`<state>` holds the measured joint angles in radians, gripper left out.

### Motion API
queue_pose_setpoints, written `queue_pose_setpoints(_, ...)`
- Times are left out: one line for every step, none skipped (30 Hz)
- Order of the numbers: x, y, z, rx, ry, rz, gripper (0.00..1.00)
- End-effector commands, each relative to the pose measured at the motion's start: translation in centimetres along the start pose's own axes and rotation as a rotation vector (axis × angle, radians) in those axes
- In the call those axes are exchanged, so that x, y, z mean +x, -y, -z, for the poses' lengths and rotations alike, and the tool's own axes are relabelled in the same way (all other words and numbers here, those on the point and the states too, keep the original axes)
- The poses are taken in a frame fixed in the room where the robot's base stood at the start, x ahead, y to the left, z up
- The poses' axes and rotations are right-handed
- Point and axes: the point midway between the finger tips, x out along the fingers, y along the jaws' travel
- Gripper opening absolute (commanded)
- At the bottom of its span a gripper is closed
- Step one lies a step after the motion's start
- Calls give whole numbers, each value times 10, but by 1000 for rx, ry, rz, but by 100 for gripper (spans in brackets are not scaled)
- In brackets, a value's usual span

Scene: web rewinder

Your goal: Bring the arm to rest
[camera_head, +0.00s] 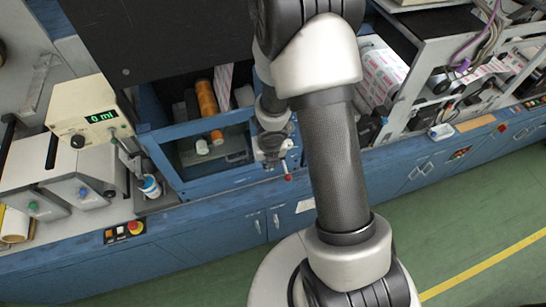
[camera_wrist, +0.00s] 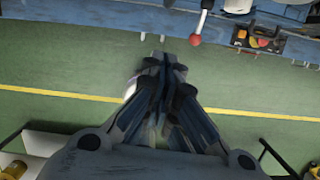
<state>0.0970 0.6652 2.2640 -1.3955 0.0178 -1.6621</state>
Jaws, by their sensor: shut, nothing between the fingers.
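My arm rises from the lower middle of the head view, bends at the top, and its far end hangs down behind the upright link. My gripper (camera_head: 270,160) hangs in front of the blue machine (camera_head: 205,185), close to the right end of its framed window. The wrist view shows my gripper (camera_wrist: 163,62) with its dark fingers together and nothing between them. Green floor lies beyond the fingertips in that view. A lever with a red ball (camera_wrist: 195,40) is a little right of and above the fingertips there; it also shows just below my gripper in the head view (camera_head: 288,178).
A cream box with a green display (camera_head: 90,115) and a red stop button (camera_head: 135,227) are at the left. Printed rolls (camera_head: 384,75) are at the right. The green floor (camera_head: 480,210) with a yellow line is clear in front of the machine.

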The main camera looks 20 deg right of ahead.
Motion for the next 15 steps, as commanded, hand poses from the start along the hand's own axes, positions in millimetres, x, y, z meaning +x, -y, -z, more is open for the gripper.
queue_pose_setpoints(-3,-2,2,-1,1,-1,0)
queue_pose_setpoints(-5,-3,4,-1,0,0,0)
queue_pose_setpoints(-6,-3,5,0,0,0,0)
queue_pose_setpoints(-7,-3,5,0,0,0,0)
queue_pose_setpoints(-7,-4,6,0,0,0,0)
queue_pose_setpoints(-8,-4,6,0,0,0,0)
queue_pose_setpoints(-8,-4,6,0,0,0,0)
queue_pose_setpoints(-8,-4,6,0,0,0,0)
queue_pose_setpoints(-8,-3,6,0,0,0,0)
queue_pose_setpoints(-7,-3,6,0,0,0,0)
queue_pose_setpoints(-7,-3,6,3,1,1,0)
queue_pose_setpoints(-7,-3,4,12,5,3,0)
queue_pose_setpoints(-7,-2,3,28,12,7,0)
queue_pose_setpoints(-8,0,1,53,22,13,0)
queue_pose_setpoints(-8,2,-4,101,41,25,0)
